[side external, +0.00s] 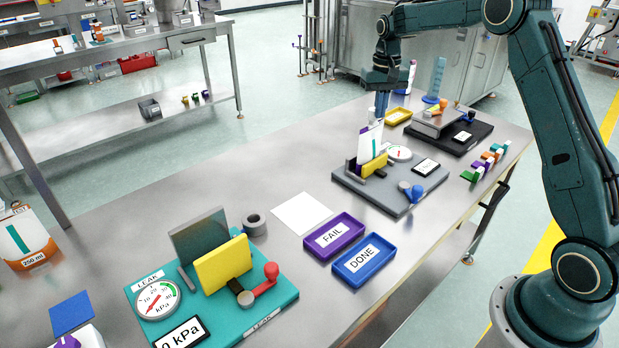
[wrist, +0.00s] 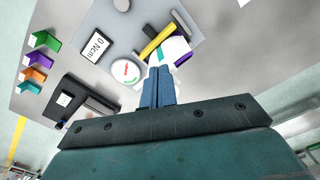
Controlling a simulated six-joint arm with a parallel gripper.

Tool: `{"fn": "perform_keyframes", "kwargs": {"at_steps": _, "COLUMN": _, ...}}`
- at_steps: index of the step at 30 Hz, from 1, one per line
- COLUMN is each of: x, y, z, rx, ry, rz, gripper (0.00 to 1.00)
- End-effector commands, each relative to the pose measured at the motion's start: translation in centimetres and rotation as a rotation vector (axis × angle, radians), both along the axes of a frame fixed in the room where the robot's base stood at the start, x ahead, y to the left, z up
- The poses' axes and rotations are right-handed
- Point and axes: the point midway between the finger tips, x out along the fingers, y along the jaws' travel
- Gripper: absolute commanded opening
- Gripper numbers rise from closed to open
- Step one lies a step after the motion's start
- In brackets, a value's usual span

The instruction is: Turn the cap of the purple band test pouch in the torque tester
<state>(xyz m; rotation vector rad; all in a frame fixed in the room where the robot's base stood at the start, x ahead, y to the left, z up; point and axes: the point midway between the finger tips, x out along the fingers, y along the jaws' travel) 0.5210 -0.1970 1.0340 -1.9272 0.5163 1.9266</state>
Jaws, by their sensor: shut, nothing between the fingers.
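The torque tester (side external: 405,200) is a grey plate with a round dial, a dark-framed display and a blue-knobbed lever. In the wrist view its display (wrist: 96,45) reads 0 Ncm. A white pouch (side external: 369,140) with a teal stripe stands upright in it, behind a yellow jaw (side external: 374,165). In the wrist view the pouch (wrist: 171,47) shows beside a purple patch (wrist: 183,59); I cannot tell whether this is its band or cap. My gripper (side external: 381,112) points down with its blue fingers shut and empty, at the pouch's top; contact is unclear. The fingers also show in the wrist view (wrist: 158,72).
The teal leak tester (side external: 275,300) stands at the front left. A purple FAIL tray (side external: 334,235) and a blue DONE tray (side external: 364,264) lie mid-table. Behind the torque tester are a dark device (side external: 455,135) and a yellow tray (side external: 398,117). Several coloured clips line the right edge.

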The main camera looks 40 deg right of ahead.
Motion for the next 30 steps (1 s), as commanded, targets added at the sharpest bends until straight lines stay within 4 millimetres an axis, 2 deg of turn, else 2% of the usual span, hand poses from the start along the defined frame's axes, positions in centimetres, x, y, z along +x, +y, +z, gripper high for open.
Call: {"fn": "perform_keyframes", "kwargs": {"at_steps": 30, "x": 0.76, "y": -0.36, "z": -0.03, "rx": 0.0, "ry": 0.001, "rz": 0.0, "gripper": 0.0}}
